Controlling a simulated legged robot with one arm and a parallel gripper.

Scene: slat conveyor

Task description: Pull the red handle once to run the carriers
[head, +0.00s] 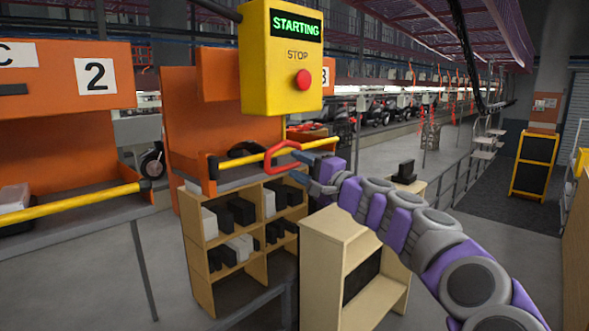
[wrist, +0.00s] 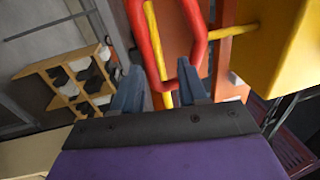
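The red handle (head: 268,160) is a loop hanging below a yellow control box (head: 281,75). The box's display reads STARTING in green, above a STOP label and a red button (head: 303,80). My gripper (head: 298,168) is at the right side of the loop, its fingers pointing left at it. In the wrist view, my gripper's two blue-grey fingers (wrist: 160,82) stand apart, with the lower part of the red handle (wrist: 144,42) between or just beyond their tips. I cannot tell whether they touch it.
Orange stations with yellow rails (head: 318,145) stand behind and left. Below are a wooden shelf (head: 226,265) with black and white boxes and a wooden cabinet (head: 338,235). A conveyor line with several carriers runs along the back. The floor (head: 400,150) at right-centre is open.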

